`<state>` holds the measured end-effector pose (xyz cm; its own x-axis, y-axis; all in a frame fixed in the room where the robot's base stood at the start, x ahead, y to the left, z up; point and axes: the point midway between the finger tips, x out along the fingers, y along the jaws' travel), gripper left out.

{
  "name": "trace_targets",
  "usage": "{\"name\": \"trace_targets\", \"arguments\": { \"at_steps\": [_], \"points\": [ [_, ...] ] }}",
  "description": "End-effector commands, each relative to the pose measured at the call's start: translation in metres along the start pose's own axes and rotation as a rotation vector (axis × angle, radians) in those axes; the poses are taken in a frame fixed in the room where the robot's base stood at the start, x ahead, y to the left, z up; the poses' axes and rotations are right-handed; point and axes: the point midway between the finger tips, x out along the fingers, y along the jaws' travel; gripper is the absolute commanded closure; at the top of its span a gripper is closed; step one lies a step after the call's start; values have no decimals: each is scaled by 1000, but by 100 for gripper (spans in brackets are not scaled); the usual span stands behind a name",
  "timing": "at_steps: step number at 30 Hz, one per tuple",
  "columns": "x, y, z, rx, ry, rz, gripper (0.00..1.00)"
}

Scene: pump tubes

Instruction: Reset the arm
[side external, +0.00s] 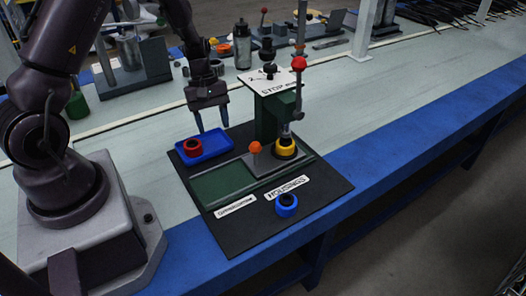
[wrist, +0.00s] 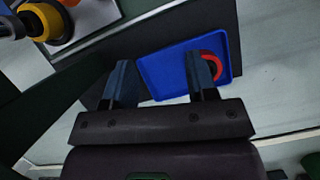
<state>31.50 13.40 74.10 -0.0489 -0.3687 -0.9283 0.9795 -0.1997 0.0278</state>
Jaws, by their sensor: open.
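My gripper (side external: 212,119) is open with nothing between its fingers, pointing down above the right end of the blue tray (side external: 216,141) in the side external view. In the wrist view the two fingers (wrist: 163,88) are apart, with the blue tray (wrist: 165,75) below. A red ring-shaped part (side external: 192,148) lies at the left of the tray; in the wrist view the red part (wrist: 213,64) is partly hidden by the right finger. A yellow part (side external: 285,150) sits in the fixture under the plunger. A blue ring part (side external: 286,204) lies on the black mat near its front edge.
The green press fixture (side external: 270,118) with a red-knobbed lever (side external: 299,63) stands right of my gripper. An orange-knobbed lever (side external: 255,147) stands before it. Label plates (side external: 288,188) lie on the black mat (side external: 262,235). A dark bottle (side external: 242,46) and other equipment stand behind.

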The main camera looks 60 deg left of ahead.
Motion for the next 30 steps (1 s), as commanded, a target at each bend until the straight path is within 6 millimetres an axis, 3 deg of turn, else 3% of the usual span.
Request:
{"name": "trace_targets", "arguments": {
  "at_steps": [8, 18, 24, 30],
  "points": [
    [-68, -9, 80, 496, 105, -36, 48],
    [-134, -47, 171, 1074, 367, -72, 48],
    [-159, -72, 209, 1295, 560, -51, 48],
    [-176, -82, 233, 1384, 684, 25, 48]
  ]
}}
